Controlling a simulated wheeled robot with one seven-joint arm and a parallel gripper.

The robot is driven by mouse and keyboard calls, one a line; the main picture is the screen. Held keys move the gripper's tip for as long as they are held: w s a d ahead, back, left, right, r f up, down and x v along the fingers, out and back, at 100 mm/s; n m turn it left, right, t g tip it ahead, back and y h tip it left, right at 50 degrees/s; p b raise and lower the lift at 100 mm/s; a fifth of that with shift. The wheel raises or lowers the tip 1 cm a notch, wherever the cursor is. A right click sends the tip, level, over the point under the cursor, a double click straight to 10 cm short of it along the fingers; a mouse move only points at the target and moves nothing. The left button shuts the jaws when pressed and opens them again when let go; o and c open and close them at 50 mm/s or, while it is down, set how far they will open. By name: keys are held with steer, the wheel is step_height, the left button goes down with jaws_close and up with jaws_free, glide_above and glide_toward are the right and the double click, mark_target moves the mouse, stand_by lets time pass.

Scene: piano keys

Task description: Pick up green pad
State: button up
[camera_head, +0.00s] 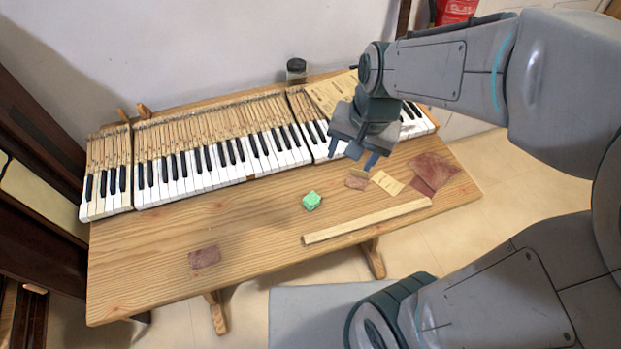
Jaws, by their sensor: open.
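My gripper (361,156) hangs above the table, up and to the right of the pad in the picture. Its two fingers point down and stand apart with nothing between them. The pad is fully in view and apart from the fingers.
Piano keyboard sections (220,160) fill the back of the table. A wooden strip (367,220) lies in front of the pad. Sandpaper pieces (432,172) lie at right and another brown piece (204,257) at left. A dark jar (296,70) stands behind the keys. The table's left front is mostly clear.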

mark_target(311, 198)
steer(key=w+a+f+m+g+h+b, duration=0.1)
steer(key=w+a+f+m, duration=0.55)
steer(key=f, duration=0.45)
steer(key=shift+n, duration=0.35)
steer(key=f+b, duration=0.1)
steer(key=f, duration=0.8)
steer(key=f+b, duration=0.1)
steer(key=f, duration=0.3)
steer(key=shift+s+a+f+b, duration=0.25)
steer(key=shift+a+f+b, duration=0.05)
steer(key=c, duration=1.1)
steer(key=shift+r, duration=0.15)
